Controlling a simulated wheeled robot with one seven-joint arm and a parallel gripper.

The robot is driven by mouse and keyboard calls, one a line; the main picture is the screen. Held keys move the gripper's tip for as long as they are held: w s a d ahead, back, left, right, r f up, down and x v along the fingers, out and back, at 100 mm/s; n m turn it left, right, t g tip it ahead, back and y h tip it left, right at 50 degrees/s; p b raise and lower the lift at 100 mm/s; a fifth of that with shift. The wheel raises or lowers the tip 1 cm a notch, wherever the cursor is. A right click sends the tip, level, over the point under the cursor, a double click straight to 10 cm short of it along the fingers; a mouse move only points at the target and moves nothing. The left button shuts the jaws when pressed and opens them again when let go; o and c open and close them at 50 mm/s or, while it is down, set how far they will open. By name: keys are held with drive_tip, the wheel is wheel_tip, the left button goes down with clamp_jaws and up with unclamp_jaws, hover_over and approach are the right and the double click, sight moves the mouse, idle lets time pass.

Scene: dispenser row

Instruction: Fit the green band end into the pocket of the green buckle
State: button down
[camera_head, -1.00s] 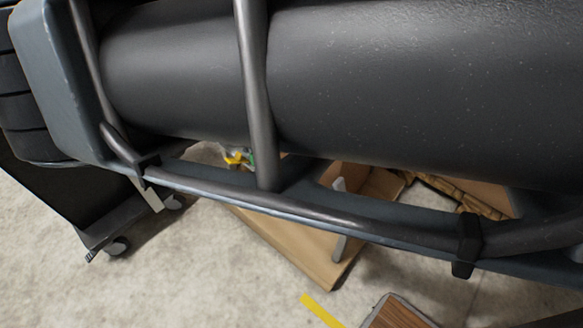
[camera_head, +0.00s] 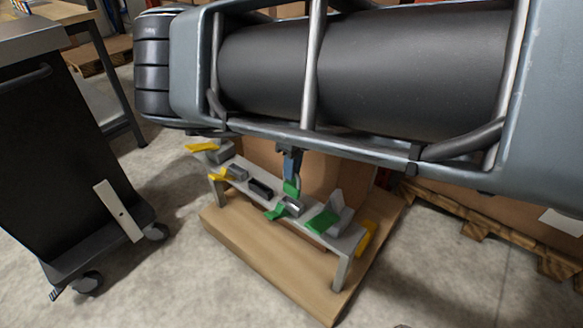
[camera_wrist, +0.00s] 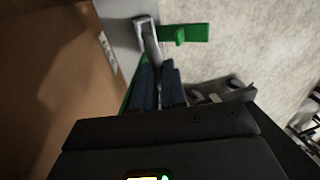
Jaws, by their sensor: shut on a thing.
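My gripper (camera_head: 290,178) reaches down below my dark arm link in the head view, its blue fingers shut on a green band end (camera_head: 292,188). The green band end is just above a small grey block with a green tab, which looks like the green buckle (camera_head: 276,212). In the wrist view the blue fingers (camera_wrist: 160,70) are close together, with a green strip along their left side. The buckle's green tab (camera_wrist: 190,33) lies beyond the fingertips, beside a grey frame. Whether the band end touches the pocket is hard to tell; the pocket is partly hidden.
A grey bench (camera_head: 340,250) on a wooden board (camera_head: 265,262) carries the row. Another green piece (camera_head: 322,222) stands to the right, a black block (camera_head: 260,188) to the left, yellow pieces (camera_head: 200,147) farther left. A dark cart (camera_head: 70,150) stands at left.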

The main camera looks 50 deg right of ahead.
sight(292, 183)
drive_tip(key=shift+f+b, duration=1.85)
drive_tip(key=shift+f, duration=0.95)
drive_tip(key=c, duration=1.1)
unclamp_jaws()
wheel_tip(292, 183, up, 7)
drive_tip(key=p, duration=0.5)
drive_tip(key=shift+r, duration=0.15)
drive_tip(key=w+a+r+n+p, duration=0.2)
drive_tip(key=w+a+r+p, duration=0.1)
drive_tip(key=a+r+p, duration=1.3)
wheel_tip(292, 183, up, 5)
drive_tip(key=shift+a+f+g+p, duration=0.15)
drive_tip(key=shift+a+g+p, duration=0.2)
drive_tip(key=shift+a, duration=0.65)
